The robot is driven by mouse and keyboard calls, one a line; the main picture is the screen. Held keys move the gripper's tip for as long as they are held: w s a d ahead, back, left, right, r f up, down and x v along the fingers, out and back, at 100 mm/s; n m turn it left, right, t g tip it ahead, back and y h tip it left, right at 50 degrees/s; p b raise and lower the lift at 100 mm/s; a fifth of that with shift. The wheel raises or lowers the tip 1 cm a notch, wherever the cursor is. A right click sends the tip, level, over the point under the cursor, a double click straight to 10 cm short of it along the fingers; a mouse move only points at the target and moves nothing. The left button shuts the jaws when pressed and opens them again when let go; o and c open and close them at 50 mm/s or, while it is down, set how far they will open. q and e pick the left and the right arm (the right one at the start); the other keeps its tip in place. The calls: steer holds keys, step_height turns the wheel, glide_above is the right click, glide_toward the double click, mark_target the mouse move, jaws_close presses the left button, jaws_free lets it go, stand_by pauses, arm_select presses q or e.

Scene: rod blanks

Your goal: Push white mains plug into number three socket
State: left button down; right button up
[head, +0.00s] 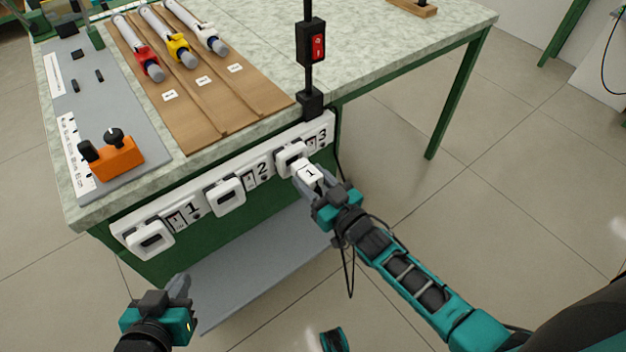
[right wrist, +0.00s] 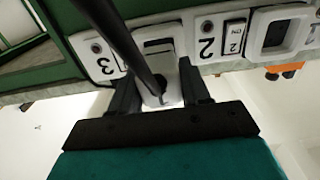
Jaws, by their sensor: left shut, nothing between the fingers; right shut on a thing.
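The number three socket (head: 287,156) is at the right end of the white strip. The plug is close in front of this socket; I cannot tell whether they touch. In the right wrist view the plug (right wrist: 168,97) is between the fingers, partly hidden by its black cable, with the socket (right wrist: 157,40) just beyond and its dark recess partly showing. My left gripper (head: 181,287) is shut and empty, low in front of the bench.
Sockets one (head: 150,240) and two (head: 227,196) are on the same strip. Above stand a black post with a red switch (head: 318,46), a wooden board (head: 215,118) with several rods, and an orange block (head: 117,158) on a grey plate. A grey shelf (head: 255,270) lies below.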

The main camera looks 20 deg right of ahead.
mark_target(304, 172)
arm_select(q)
steer(key=shift+s+f+b, duration=0.1)
steer(key=shift+f+b, duration=0.4)
steer(key=shift+f, duration=0.05)
arm_select(e)
steer(key=shift+x, duration=1.55)
steer(key=o, duration=1.2)
steer(key=shift+o, duration=0.2)
steer(key=shift+s, duration=0.1)
arm_select(q)
step_height(304, 172, up, 2)
steer(key=shift+r+p, duration=0.2)
steer(key=shift+p, duration=1)
arm_select(e)
steer(key=v, duration=1.2)
steer(key=shift+s+d, duration=0.2)
steer(key=shift+s, duration=0.15)
steer(key=shift+r, duration=0.1)
